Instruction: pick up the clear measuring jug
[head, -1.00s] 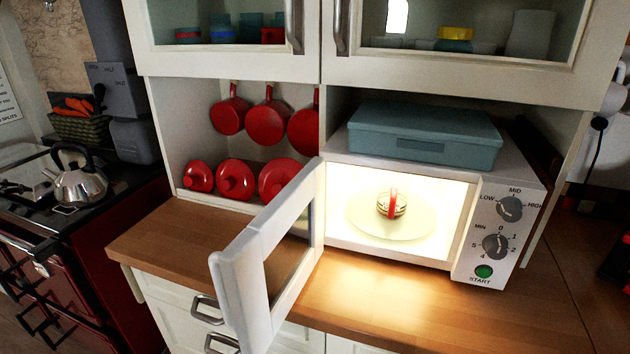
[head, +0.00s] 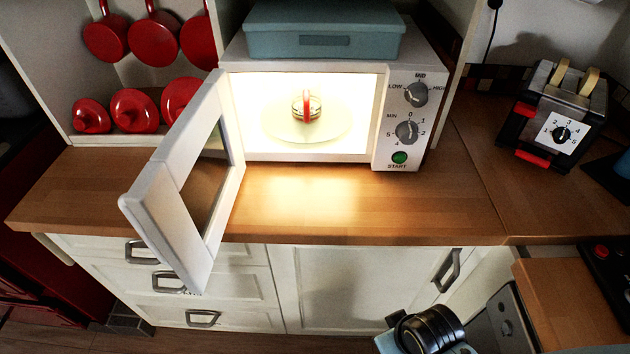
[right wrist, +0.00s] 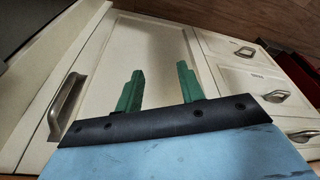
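A small round, clear-looking vessel (head: 315,107) with a red upright strip on its front sits on the pale turntable inside the lit microwave. It may be the measuring jug, but it is too small and glare-lit to be sure. The microwave (head: 408,150) stands on the wooden counter with its door (head: 170,210) swung open to the left. In the right wrist view, my right gripper (right wrist: 160,72) has its two green fingers apart with nothing between them, facing white cabinet fronts. It is well away from the vessel. My left gripper is not in view.
The counter (head: 370,210) before the microwave is clear. The open door juts past the counter's front edge. A blue-grey box (head: 325,30) sits on top of the microwave. A toaster (head: 562,115) stands to the right. Red pans (head: 108,40) and lids (head: 135,108) are at left.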

